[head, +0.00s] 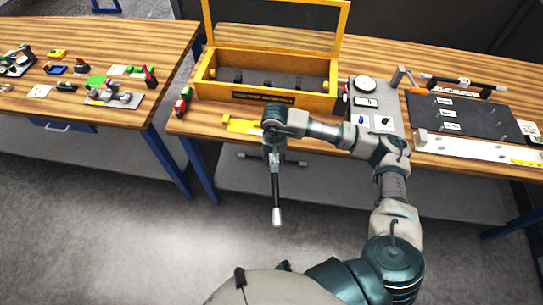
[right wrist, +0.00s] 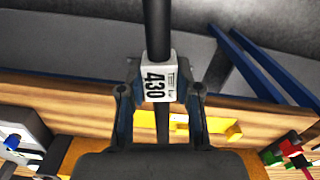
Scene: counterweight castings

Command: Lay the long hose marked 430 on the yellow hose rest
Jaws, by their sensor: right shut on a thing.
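The long dark hose (right wrist: 158,30) carries a white label reading 430 (right wrist: 155,84). My right gripper (right wrist: 158,95) is shut on it at the label. In the head view, my right gripper (head: 274,160) is in front of the table's front edge. The hose (head: 277,195) sticks out from it toward me and ends in a pale tip; its other end is hidden by my arm. The yellow hose rest (head: 240,127) lies on the table near the front edge, partly behind my wrist. It also shows beyond the hose in the right wrist view (right wrist: 228,126). My left gripper is out of view.
A yellow open-lidded box (head: 265,97) stands behind the rest. A grey panel with a round dial (head: 366,84) and a dark board (head: 465,117) are to the right. A red and green item (head: 183,101) is at the left. A second table (head: 130,50) holds small parts.

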